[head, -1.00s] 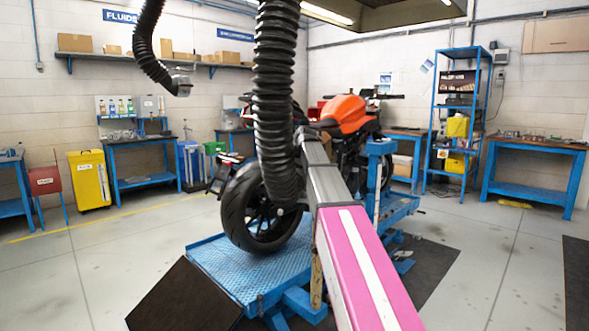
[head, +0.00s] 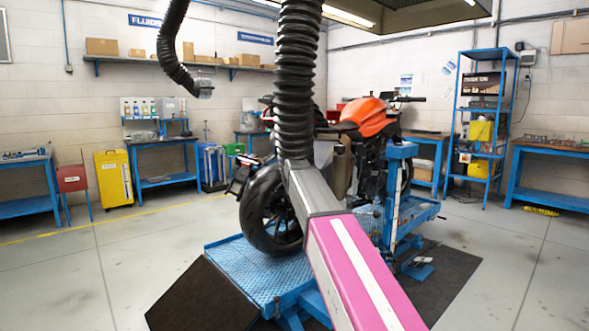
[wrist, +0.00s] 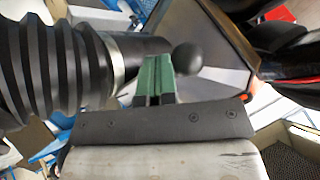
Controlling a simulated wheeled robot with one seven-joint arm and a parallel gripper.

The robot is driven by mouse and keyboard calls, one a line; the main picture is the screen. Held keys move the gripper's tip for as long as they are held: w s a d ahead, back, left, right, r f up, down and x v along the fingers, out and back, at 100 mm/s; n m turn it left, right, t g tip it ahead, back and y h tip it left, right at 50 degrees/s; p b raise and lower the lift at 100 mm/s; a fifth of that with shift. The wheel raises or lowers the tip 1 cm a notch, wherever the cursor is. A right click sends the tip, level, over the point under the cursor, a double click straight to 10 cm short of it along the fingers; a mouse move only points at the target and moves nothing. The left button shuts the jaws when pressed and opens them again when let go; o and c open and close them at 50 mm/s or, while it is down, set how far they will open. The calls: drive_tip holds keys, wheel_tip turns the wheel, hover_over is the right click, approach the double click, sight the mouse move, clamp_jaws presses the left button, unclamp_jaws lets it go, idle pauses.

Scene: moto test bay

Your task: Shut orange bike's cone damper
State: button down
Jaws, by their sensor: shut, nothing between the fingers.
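The orange bike (head: 368,118) stands on a blue lift, its rear wheel (head: 268,212) toward me. A thick black ribbed hose (head: 294,80) hangs in front of it; my arm covers its lower end. In the wrist view the hose (wrist: 45,70) is at left, with a metal clamp band (wrist: 112,62) and dark collar. A flared grey-metal cone (wrist: 205,45) spreads at upper right. A black ball knob (wrist: 187,57), seemingly the damper's handle, shows just right of my gripper's green fingertips (wrist: 155,65). My gripper is shut and empty; contact with the knob is unclear. The damper's angle is unclear.
A second, thinner hose (head: 172,50) hangs at left. The blue lift platform (head: 235,262) and a dark ramp (head: 203,297) lie below. Blue benches (head: 165,160) and a blue shelf rack (head: 484,120) line the walls. Grey floor is open on both sides.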

drive_tip(key=shift+w+a+m+h, duration=0.1)
drive_tip(key=shift+w+m+h, duration=0.45)
drive_tip(key=shift+w, duration=0.9)
drive_tip(key=shift+r, duration=0.1)
